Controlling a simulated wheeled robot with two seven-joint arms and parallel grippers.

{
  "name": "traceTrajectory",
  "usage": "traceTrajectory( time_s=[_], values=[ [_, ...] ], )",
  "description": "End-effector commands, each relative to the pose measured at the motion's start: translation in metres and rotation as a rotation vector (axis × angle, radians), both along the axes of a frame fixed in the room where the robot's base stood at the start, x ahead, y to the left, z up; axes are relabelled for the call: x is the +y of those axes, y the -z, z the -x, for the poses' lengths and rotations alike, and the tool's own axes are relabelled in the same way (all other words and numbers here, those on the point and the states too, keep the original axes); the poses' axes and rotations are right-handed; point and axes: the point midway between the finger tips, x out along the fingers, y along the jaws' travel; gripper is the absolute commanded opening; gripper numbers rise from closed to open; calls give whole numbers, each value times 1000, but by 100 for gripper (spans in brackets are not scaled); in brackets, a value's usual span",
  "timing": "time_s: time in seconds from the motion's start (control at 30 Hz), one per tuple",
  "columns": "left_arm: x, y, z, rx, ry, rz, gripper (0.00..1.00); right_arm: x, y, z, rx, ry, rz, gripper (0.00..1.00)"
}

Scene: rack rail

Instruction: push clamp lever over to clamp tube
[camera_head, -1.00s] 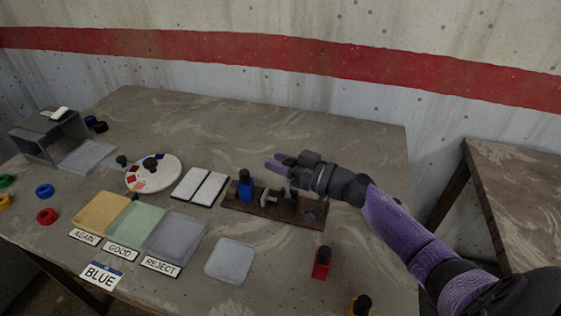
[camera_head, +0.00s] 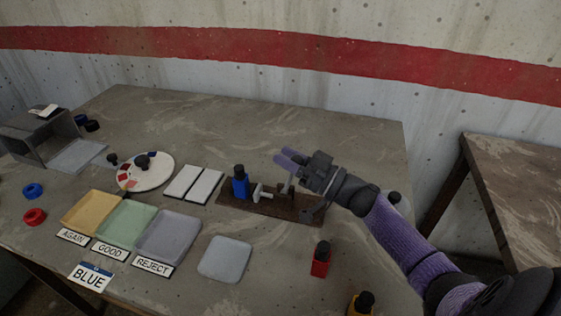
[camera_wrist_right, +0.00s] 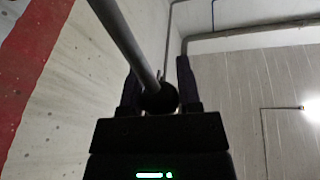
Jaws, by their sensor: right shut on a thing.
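A blue tube with a black cap (camera_head: 240,184) stands upright at the left end of a brown clamp base (camera_head: 285,208). A light grey clamp part (camera_head: 262,192) sits on the base just right of the tube. A thin grey lever (camera_head: 289,184) rises from the base toward my right gripper (camera_head: 287,158). The right wrist view shows this lever's grey rod (camera_wrist_right: 128,42) and its round dark knob (camera_wrist_right: 160,99) between the fingers. My right gripper is shut on the lever, above the base, right of the tube. My left gripper is not in view.
Left of the base lie two white pads (camera_head: 193,184) and a round disc (camera_head: 146,172). Yellow, green and grey trays (camera_head: 168,238) lie in front. The table behind the base is clear.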

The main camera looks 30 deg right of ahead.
Motion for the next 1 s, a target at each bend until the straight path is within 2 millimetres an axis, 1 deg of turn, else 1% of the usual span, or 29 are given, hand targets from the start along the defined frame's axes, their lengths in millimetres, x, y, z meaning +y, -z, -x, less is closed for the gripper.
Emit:
traceTrajectory(
  time_s=[0.17,0.2,0.27,0.3,0.37,0.63,0.73,0.87,1.0],
  values=[
    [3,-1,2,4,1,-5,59,0,0,0,4,1,3,0],
    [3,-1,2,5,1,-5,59,0,0,0,4,1,3,45],
    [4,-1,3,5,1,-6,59,0,0,0,4,1,3,58],
    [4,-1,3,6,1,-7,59,0,0,0,4,1,3,66],
    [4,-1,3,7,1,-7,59,0,0,0,4,1,3,78],
    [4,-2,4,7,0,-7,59,0,0,1,5,0,4,78],
    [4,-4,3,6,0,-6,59,-4,2,7,7,0,4,78],
    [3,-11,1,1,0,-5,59,-16,2,29,9,2,6,78],
    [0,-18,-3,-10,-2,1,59,-31,2,57,9,2,6,78]
  ],
)
